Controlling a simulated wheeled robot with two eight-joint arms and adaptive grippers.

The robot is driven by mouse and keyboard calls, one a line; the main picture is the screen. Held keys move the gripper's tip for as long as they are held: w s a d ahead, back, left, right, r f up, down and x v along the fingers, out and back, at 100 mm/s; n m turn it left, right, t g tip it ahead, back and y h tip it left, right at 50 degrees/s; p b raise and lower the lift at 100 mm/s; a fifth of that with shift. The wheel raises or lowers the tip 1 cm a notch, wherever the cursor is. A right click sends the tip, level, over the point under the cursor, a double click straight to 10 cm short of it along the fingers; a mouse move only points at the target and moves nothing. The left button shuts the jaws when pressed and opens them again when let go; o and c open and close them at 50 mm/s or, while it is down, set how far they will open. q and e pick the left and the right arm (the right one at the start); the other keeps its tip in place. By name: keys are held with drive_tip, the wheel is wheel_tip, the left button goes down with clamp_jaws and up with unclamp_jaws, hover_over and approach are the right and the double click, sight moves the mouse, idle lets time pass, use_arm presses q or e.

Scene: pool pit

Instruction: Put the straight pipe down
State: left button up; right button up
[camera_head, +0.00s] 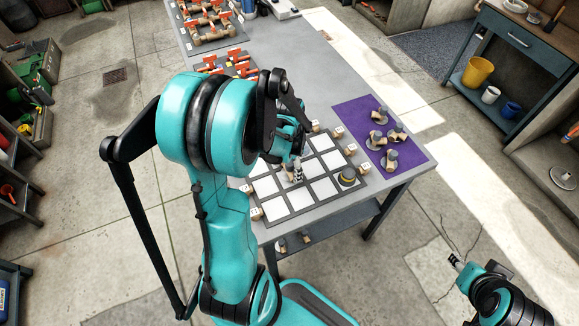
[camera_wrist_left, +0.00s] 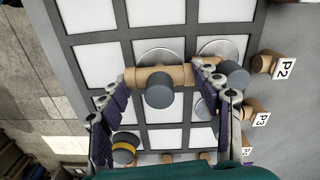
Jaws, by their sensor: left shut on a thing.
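My left gripper (camera_wrist_left: 166,74) is over the grid board (camera_head: 272,209), near its middle. In the left wrist view its two fingers are apart, one at each end of a light wooden pipe piece (camera_wrist_left: 178,75), and they are shut on it. A grey round end (camera_wrist_left: 159,90) faces the camera at the middle of this piece. I take it for the straight pipe, though its full shape is partly hidden. Pale discs (camera_wrist_left: 218,48) show behind it on the board; I cannot tell whether the piece touches them. My right gripper (camera_head: 455,259) is at the lower right, away from the table; its jaw state is unclear.
A black and yellow piece (camera_head: 347,177) sits on the board's right part. Wooden blocks with labels, such as P2 (camera_wrist_left: 262,63), line its edge. A purple mat (camera_head: 405,143) to the right bears several pipe fittings. A rack of orange-handled parts (camera_head: 213,24) stands at the back.

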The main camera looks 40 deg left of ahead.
use_arm(q)
drive_tip(key=shift+f, duration=0.15)
drive_tip(key=o, duration=1.3)
